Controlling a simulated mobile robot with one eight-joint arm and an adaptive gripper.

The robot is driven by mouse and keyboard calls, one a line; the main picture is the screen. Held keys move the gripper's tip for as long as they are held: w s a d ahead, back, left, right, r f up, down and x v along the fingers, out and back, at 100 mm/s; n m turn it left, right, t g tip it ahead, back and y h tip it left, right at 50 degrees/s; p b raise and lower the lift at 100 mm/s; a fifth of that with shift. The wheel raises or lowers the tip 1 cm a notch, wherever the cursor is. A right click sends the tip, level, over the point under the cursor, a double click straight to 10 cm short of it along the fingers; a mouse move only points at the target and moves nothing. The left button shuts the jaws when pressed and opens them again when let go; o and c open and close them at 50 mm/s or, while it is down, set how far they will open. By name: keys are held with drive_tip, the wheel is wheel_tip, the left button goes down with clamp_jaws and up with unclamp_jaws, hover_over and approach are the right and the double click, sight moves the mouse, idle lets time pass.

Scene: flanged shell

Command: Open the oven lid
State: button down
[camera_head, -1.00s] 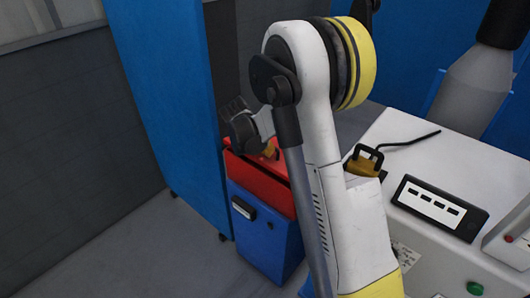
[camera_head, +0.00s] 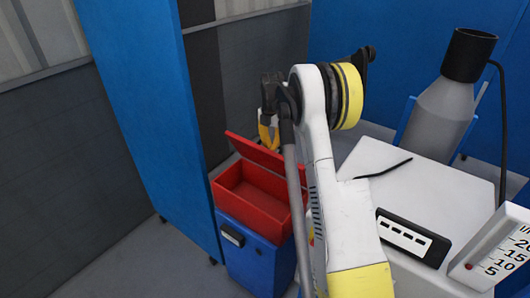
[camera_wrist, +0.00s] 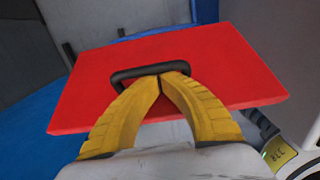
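The oven is a blue box (camera_head: 262,262) with a red open-topped upper part (camera_head: 252,207), left of my arm in the head view. Its red lid (camera_head: 256,151) is tilted up along the back edge, and the hollow inside shows. In the wrist view the lid (camera_wrist: 225,60) fills the middle, with a black loop handle (camera_wrist: 125,75) on it. My gripper (camera_wrist: 163,74) has its two yellow fingers together at the handle, tips at its bar. In the head view my gripper (camera_head: 268,132) is above the lid, partly hidden by my arm.
A blue panel (camera_head: 145,110) stands close left of the oven. A white-topped cabinet (camera_head: 400,185) with a black display panel (camera_head: 405,237) is at the right. A grey bottle-shaped vessel (camera_head: 443,115) stands behind it.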

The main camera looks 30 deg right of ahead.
drive_tip(key=shift+w+d+r+p, duration=0.15)
drive_tip(key=shift+w+d, duration=0.15)
drive_tip(key=shift+d, duration=0.45)
drive_tip(key=shift+w+d+p, duration=0.2)
drive_tip(key=shift+w+d, duration=0.05)
drive_tip(key=shift+d, duration=0.55)
drive_tip(key=shift+w+d+r+p, duration=0.15)
drive_tip(key=shift+w+d, duration=0.15)
drive_tip(key=shift+d, duration=0.45)
drive_tip(key=shift+f, duration=0.1)
